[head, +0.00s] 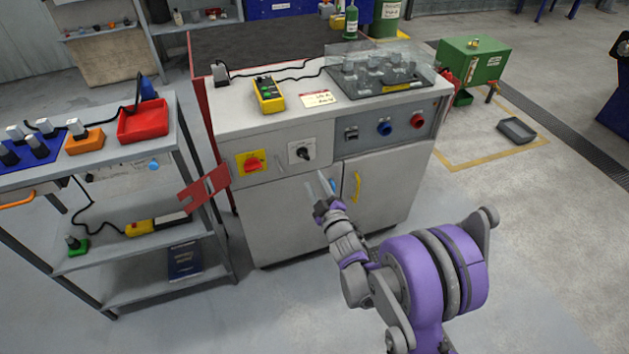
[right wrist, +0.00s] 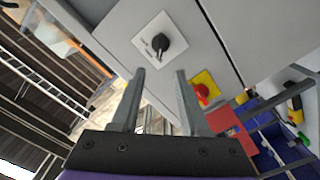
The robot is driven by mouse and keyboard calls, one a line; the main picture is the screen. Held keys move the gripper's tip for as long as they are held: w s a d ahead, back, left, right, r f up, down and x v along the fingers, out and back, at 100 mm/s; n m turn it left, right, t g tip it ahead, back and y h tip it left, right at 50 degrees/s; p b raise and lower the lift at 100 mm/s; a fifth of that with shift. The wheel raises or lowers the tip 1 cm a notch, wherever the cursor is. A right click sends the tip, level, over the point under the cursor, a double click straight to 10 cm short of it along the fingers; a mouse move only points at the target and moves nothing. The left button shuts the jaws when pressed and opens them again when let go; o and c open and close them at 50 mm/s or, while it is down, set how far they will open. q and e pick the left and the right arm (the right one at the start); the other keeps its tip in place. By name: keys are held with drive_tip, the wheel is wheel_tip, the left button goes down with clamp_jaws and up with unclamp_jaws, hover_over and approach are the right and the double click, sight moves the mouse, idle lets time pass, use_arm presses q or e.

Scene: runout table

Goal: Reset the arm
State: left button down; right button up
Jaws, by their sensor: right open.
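My right arm (head: 425,275) reaches in from the lower right in the head view. Its gripper (head: 322,187) is open in front of the grey cabinet (head: 290,220), below the black rotary switch (head: 302,153). In the right wrist view the two fingers of the gripper (right wrist: 160,72) stand apart with nothing between them. The black rotary switch on its white plate (right wrist: 160,43) lies beyond the fingertips, apart from them. The red knob on a yellow plate (right wrist: 203,90) is right of the fingers. My left gripper is not in view.
A grey shelf cart (head: 150,296) stands left. Open floor lies right, near a green box (head: 472,60).

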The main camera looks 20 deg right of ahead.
idle(0.3)
drive_tip(key=s+a+f+m+g, duration=0.1)
drive_tip(key=s+m+g, duration=0.5)
drive_tip(key=s, duration=1.3)
drive_tip(key=s+a+f+m+g, duration=0.1)
drive_tip(key=s+a+m+g, duration=0.15)
drive_tip(key=s+g, duration=1.05)
use_arm(q)
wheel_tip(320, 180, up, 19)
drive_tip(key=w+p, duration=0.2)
drive_tip(key=p, duration=1.4)
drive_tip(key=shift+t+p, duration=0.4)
use_arm(e)
wheel_tip(320, 180, up, 19)
drive_tip(key=s+d+t, duration=0.1)
drive_tip(key=s+t, duration=0.1)
drive_tip(key=t, duration=0.4)
drive_tip(key=shift+s+m+h, duration=0.25)
drive_tip(key=shift+m+h, duration=0.05)
drive_tip(key=shift+m, duration=0.15)
drive_tip(key=shift+s+d+r, duration=0.1)
